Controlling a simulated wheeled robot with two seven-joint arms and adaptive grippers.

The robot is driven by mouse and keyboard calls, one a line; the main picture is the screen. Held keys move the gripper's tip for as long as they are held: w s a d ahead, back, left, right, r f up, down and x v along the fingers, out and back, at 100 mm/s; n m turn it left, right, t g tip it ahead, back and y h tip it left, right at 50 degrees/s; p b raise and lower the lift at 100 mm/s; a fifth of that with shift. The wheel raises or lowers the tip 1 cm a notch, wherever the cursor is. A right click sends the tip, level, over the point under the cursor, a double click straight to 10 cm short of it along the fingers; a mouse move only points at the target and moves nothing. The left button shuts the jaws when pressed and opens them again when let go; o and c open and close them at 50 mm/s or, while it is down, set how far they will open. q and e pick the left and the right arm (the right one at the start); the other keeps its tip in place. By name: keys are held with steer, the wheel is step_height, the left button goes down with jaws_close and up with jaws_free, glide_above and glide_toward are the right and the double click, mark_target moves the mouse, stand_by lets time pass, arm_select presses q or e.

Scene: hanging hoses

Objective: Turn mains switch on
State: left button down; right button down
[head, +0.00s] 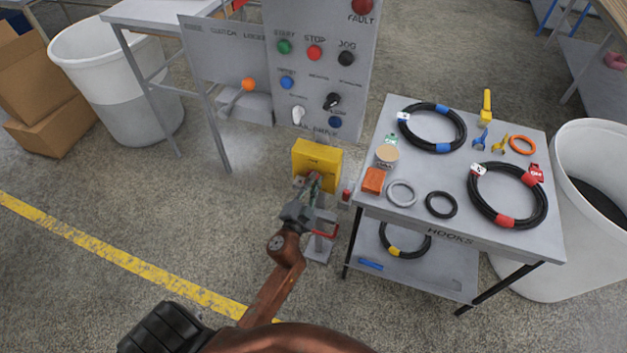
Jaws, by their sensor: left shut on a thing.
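A yellow box (317,158), which I take to be the mains switch, stands on a grey post in front of the control panel. My left gripper (312,188) reaches up to its front face. Its fingers are closed there on a small part that they mostly hide, so I cannot tell which way the switch is turned. A red bar (326,233) shows just below the gripper, beside the post. My right gripper is not in view.
The grey control panel (315,98) with coloured buttons stands behind. A hose table (460,225) with black hoses (508,195) and rings is close on the right. White bins (105,65) stand at both sides. Floor left of the post is clear.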

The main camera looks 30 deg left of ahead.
arm_select(q)
steer(key=shift+m, duration=0.3)
steer(key=c, duration=2)
jaws_free()
steer(key=shift+v, duration=3.75)
steer(key=shift+f, duration=0.15)
